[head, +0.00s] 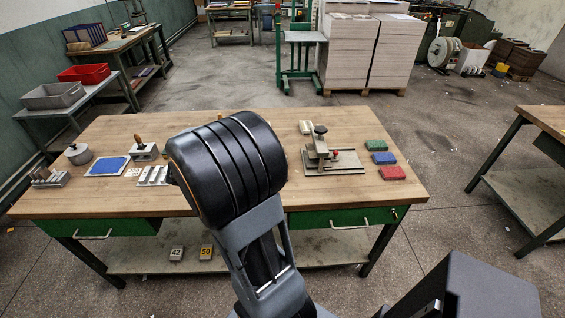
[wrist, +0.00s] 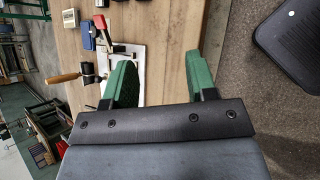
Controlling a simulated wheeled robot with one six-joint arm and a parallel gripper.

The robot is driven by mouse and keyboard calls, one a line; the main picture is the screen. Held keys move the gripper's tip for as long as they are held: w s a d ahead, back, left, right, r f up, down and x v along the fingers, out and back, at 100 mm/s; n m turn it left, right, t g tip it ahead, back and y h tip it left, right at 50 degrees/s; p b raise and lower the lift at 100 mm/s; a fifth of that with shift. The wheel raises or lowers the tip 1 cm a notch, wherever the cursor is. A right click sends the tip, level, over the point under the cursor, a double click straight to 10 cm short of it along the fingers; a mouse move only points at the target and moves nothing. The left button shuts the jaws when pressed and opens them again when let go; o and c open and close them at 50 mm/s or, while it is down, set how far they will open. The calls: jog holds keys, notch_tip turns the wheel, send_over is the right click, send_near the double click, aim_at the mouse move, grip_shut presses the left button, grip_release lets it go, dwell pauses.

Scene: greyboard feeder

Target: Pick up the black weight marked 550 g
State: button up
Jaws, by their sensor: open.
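I cannot make out a black weight marked 550 g in either view; no such marking is readable.
Green, blue and red blocks (head: 391,173) lie at the table's right, beside a metal fixture (head: 345,162). A lidded pot (head: 78,154), a blue pad (head: 108,166) and metal blocks (head: 48,178) stand at left. Blocks marked 42 (head: 176,253) and 50 (head: 206,252) lie on the lower shelf.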

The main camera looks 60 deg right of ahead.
jog(key=d+f+n+h, duration=0.1)
jog(key=d+f+n, duration=0.1)
jog(key=d, duration=0.5)
jog(key=d+f+n+h+p, duration=0.1)
jog(key=d+f+n+h, duration=0.1)
jog(key=d, duration=0.4)
jog(key=d+f+n+h, duration=0.1)
jog(key=d+f+n, duration=0.2)
jog(key=d, duration=0.4)
jog(key=shift+w+d+f+n+g, duration=0.15)
jog(key=shift+w+d+f+n, duration=0.05)
jog(key=shift+f, duration=0.2)
jog(key=shift+w+d+f+n+g, duration=0.15)
jog(key=shift+f+n, duration=0.05)
jog(key=shift+f, duration=0.15)
jog(key=shift+p+x, duration=1.05)
jog(key=shift+x, duration=2.15)
jog(key=shift+w+r, duration=0.15)
jog(key=shift+w, duration=0.05)
jog(key=shift+c, duration=0.3)
grip_shut()
jog(key=shift+r+h, duration=0.1)
jog(key=shift+h, duration=0.2)
